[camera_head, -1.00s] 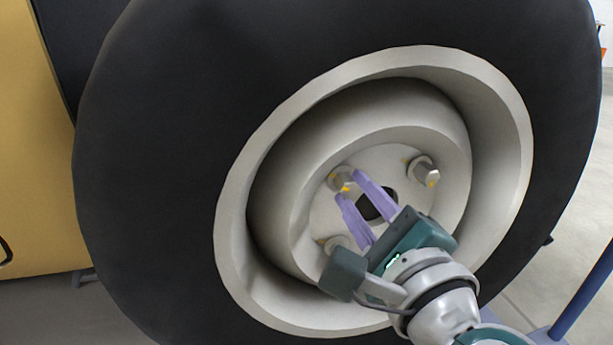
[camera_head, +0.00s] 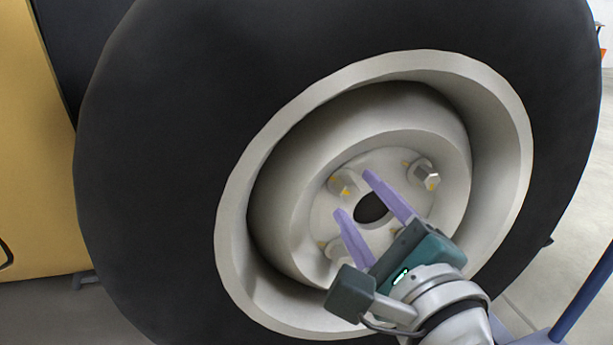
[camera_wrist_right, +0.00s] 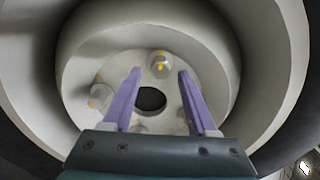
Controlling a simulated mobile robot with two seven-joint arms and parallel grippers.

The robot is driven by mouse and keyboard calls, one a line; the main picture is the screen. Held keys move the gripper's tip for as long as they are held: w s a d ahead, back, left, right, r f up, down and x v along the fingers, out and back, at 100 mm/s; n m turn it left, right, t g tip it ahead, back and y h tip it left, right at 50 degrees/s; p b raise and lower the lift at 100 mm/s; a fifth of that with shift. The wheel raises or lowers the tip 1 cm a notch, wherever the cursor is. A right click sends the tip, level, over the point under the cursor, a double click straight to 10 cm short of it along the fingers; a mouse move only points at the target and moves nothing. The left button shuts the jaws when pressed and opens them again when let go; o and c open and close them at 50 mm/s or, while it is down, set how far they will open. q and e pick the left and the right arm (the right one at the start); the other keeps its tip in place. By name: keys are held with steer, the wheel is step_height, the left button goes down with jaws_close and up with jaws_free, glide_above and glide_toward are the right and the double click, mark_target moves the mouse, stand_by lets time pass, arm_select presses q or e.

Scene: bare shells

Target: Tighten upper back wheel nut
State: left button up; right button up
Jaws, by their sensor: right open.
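The wheel's pale hub carries several grey hex nuts with yellow marks. The upper left nut (camera_head: 343,183) lies just beyond my right gripper's fingertips. It also shows in the right wrist view (camera_wrist_right: 159,65), centred ahead of the gap between the fingers. The upper right nut (camera_head: 426,177) stands clear of the gripper. The lower left nut (camera_head: 335,247) is partly behind a finger. My right gripper (camera_head: 354,193) is open, its purple fingers apart and empty, pointing into the rim in front of the dark centre hole (camera_head: 371,208). My left gripper is not in view.
The deep pale rim (camera_head: 233,215) surrounds the hub, and my right gripper reaches inside it. The black tyre (camera_head: 160,170) fills most of the view. A yellow body panel (camera_head: 35,170) stands at the left. A blue post (camera_head: 585,295) stands at the lower right.

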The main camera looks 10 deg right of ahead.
steer(key=s+p, duration=0.1)
steer(key=s, duration=0.7)
steer(key=shift+s+d+p, duration=0.15)
steer(key=shift+s+p, duration=0.15)
steer(key=shift+s, duration=0.1)
